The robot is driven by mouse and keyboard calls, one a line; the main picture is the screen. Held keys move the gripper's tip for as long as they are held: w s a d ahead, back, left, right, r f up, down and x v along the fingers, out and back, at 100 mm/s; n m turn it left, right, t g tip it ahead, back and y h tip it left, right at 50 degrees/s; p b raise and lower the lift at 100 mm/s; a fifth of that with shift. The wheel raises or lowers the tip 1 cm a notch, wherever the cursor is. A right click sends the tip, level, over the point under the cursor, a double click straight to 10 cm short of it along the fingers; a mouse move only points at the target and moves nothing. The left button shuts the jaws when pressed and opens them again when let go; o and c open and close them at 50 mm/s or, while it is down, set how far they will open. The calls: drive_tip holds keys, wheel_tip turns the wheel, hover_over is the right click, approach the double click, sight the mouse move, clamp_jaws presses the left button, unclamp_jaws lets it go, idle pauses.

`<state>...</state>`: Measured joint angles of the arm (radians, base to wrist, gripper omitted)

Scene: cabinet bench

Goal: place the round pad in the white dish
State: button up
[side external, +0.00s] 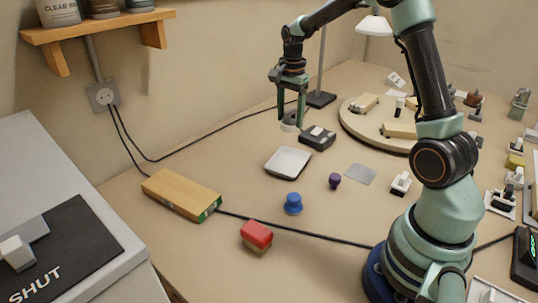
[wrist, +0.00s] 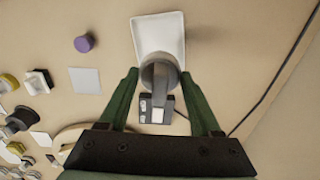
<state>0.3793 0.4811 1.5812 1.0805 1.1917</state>
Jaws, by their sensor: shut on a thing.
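The white dish (side external: 288,162) is a shallow, empty square tray on the bench, and it also shows at the top of the wrist view (wrist: 162,30). My gripper (side external: 290,117) is above the bench, behind the dish. Its green fingers are shut on a round grey piece, which I take to be the round pad (side external: 289,126). In the wrist view the round pad (wrist: 157,70) sits between the fingertips and overlaps the dish's near edge in the picture. The pad is held clear of the bench; its underside is hidden.
A dark box (side external: 318,138) stands close to the dish, near my gripper. A purple knob (side external: 335,181), blue knob (side external: 293,204), grey square (side external: 360,174) and red block (side external: 257,236) lie in front. A round wooden board (side external: 375,137) with pieces is right. Dark cables cross the bench.

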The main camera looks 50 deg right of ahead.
wheel_tip(320, 180, down, 13)
idle(0.4)
drive_tip(key=shift+f, duration=0.1)
drive_tip(key=o, duration=1)
drive_tip(key=shift+o, duration=0.2)
